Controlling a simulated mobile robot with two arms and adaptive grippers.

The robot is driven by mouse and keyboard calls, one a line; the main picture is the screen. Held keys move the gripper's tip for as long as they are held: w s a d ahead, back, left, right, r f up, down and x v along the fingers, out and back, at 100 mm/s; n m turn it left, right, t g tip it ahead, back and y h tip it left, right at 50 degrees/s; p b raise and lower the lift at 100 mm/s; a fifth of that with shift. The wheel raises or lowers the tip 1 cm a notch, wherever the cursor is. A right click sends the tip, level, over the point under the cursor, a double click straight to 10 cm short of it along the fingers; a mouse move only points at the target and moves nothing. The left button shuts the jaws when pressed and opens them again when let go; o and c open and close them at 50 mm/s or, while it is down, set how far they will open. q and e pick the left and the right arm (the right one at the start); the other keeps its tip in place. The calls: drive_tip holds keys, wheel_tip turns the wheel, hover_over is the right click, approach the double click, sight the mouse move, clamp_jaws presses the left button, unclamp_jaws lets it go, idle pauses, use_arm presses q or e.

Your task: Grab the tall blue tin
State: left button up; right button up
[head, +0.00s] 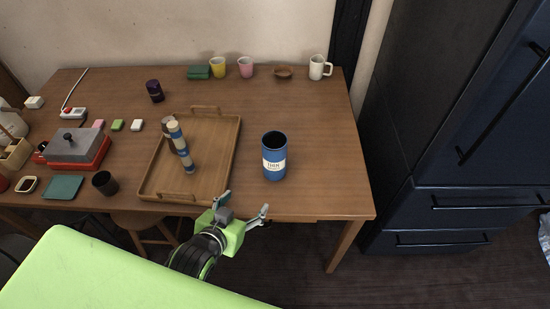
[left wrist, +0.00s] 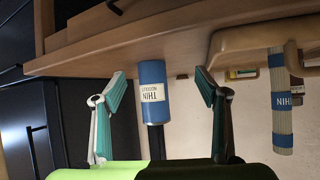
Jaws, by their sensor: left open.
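The tall blue tin (head: 274,157) stands upright on the wooden table (head: 310,190), right of the tray and near the front edge. It has a white label and a dark, open-looking top. My left gripper (head: 244,203) is open and empty at the table's front edge, nearer to me than the tin and slightly left of it. In the left wrist view, where the scene is upside down, the tin (left wrist: 152,75) shows between the two spread fingers of my gripper (left wrist: 160,85), beyond them and apart from them. My right gripper is not in view.
A wooden tray (head: 222,160) with striped cylinders (head: 180,146) lies left of the tin. Cups and a white mug (head: 319,67) stand along the back. A grey-red box (head: 75,147) and a dark cup (head: 105,183) are at left. Table right of the tin is clear.

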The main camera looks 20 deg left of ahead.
use_arm(q)
drive_tip(key=w+r+t, duration=0.2)
drive_tip(key=t, duration=0.1)
drive_tip(key=shift+w+d+r, duration=0.15)
drive_tip(key=shift+w+d, duration=0.2)
wheel_tip(320, 180, up, 3)
drive_tip(key=d+t+h, duration=0.1)
drive_tip(key=t, duration=0.2)
drive_tip(key=b, duration=0.2)
approach(279, 135)
drive_tip(key=shift+w+f+t, duration=0.15)
drive_tip(key=shift+w+f, duration=0.1)
drive_tip(key=shift+f, duration=0.25)
drive_tip(key=shift+w+f+t, duration=0.15)
drive_tip(key=shift+w+f, duration=0.1)
drive_tip(key=shift+f, duration=0.25)
drive_tip(key=shift+w+d+r, duration=0.1)
drive_tip(key=shift+w+r, duration=0.05)
drive_tip(key=shift+w, duration=0.35)
drive_tip(key=w, duration=0.1)
drive_tip(key=w+r, duration=0.1)
drive_tip(key=w, duration=0.1)
drive_tip(key=shift+r+b, duration=0.3)
drive_tip(key=shift+b, duration=0.1)
drive_tip(key=shift+w+d+f+b, duration=0.1)
drive_tip(key=shift+w+f+b, duration=0.1)
drive_tip(key=shift+w+b, duration=0.3)
drive_tip(key=shift+w, duration=0.55)
drive_tip(key=shift+s+r, duration=0.1)
